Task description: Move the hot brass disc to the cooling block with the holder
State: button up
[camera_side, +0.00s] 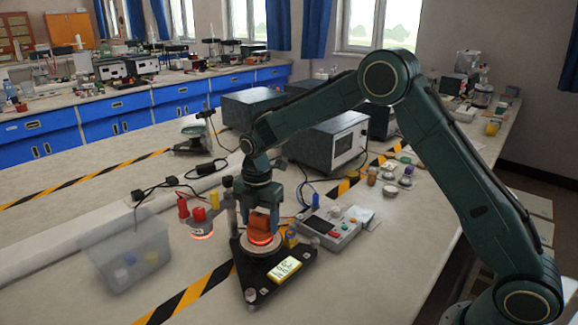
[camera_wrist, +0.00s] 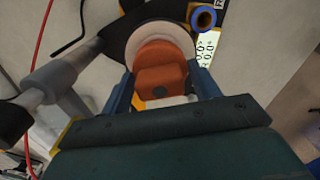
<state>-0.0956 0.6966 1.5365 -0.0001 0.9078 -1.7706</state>
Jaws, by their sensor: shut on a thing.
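My gripper (camera_side: 261,204) points down and is shut on an orange-brown block-shaped holder (camera_side: 260,221), which also shows between the fingers in the wrist view (camera_wrist: 160,80). A red-orange glow (camera_side: 261,239) rings the holder's lower end; the hot brass disc itself cannot be made out clearly. The holder is over a pale round plate (camera_side: 247,249) on a black triangular base (camera_side: 246,272). The plate also shows in the wrist view (camera_wrist: 135,38). I cannot tell whether the holder touches it. I cannot tell which thing is the cooling block.
A yellow display (camera_side: 285,270) lies on the base. A grey piece with a second red glow (camera_side: 202,235) stands left, near red and yellow plugs. A clear bin (camera_side: 125,255) is further left. A grey meter (camera_side: 335,226) and dark instrument boxes (camera_side: 328,143) stand right and behind.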

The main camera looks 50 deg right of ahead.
jog(key=shift+f, duration=0.95)
dwell(2.0)
jog(key=shift+r, duration=0.25)
jog(key=shift+r, duration=0.35)
jog(key=shift+r, duration=0.25)
jog(key=shift+r, duration=0.35)
dwell(0.3)
jog(key=shift+s+d, duration=0.1)
jog(key=shift+d, duration=0.5)
jog(key=shift+s+d, duration=0.2)
jog(key=shift+d, duration=0.55)
jog(key=shift+s+d, duration=0.25)
jog(key=shift+d, duration=0.55)
jog(key=shift+s+d, duration=0.2)
jog(key=shift+d, duration=0.55)
